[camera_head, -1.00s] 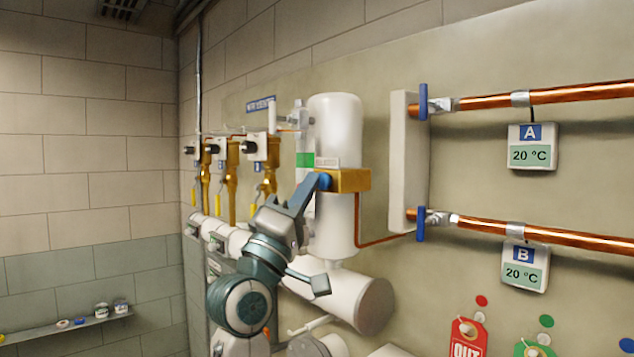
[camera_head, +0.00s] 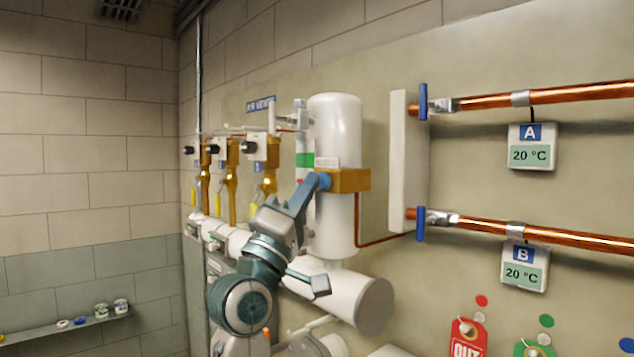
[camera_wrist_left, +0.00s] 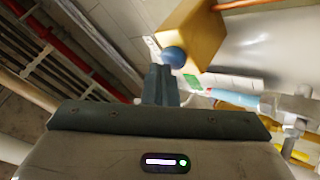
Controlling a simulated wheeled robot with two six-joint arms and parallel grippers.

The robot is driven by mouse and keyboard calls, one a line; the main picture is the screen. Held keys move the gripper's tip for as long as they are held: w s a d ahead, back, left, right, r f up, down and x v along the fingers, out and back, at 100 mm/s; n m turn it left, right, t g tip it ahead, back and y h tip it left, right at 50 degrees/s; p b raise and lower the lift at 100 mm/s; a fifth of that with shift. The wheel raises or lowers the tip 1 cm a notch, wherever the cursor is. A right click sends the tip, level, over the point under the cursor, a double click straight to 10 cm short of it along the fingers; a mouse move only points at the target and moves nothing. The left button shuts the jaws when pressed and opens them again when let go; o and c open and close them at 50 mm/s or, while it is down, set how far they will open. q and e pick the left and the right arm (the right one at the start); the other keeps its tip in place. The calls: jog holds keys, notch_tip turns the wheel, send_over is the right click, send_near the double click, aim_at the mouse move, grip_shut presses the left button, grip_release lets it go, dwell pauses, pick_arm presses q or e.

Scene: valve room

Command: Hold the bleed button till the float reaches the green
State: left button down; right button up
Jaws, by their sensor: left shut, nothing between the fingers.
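The blue bleed button (camera_head: 325,181) sits on the brass block (camera_head: 351,180) of the white cylinder (camera_head: 336,125). It also shows as a blue ball in the left wrist view (camera_wrist_left: 174,57). My left gripper (camera_head: 315,184) is shut and empty, its tips at the button and seemingly touching it; the wrist view shows the fingers (camera_wrist_left: 160,80) up against its side. Left of the cylinder, a clear sight tube carries a green band (camera_head: 305,160). A small red piece (camera_head: 299,181), seemingly the float, shows just below the band. My gripper hides the tube lower down. My right gripper is not in view.
Brass valves (camera_head: 231,175) with black knobs line the wall at left. A white panel (camera_head: 404,160) and copper pipes (camera_head: 560,95) with gauges A (camera_head: 532,147) and B (camera_head: 525,267) are at right. A thick white pipe (camera_head: 350,298) runs below the cylinder.

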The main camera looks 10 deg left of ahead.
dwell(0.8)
pick_arm(q)
jog(key=shift+s+a+p, duration=0.35)
jog(key=shift+s+a, duration=0.2)
jog(key=shift+s, duration=0.1)
jog(key=s+a+p, duration=0.1)
jog(key=s, duration=0.1)
jog(key=s+a+p, duration=0.1)
jog(key=s+a, duration=0.1)
dwell(0.4)
dwell(3.1)
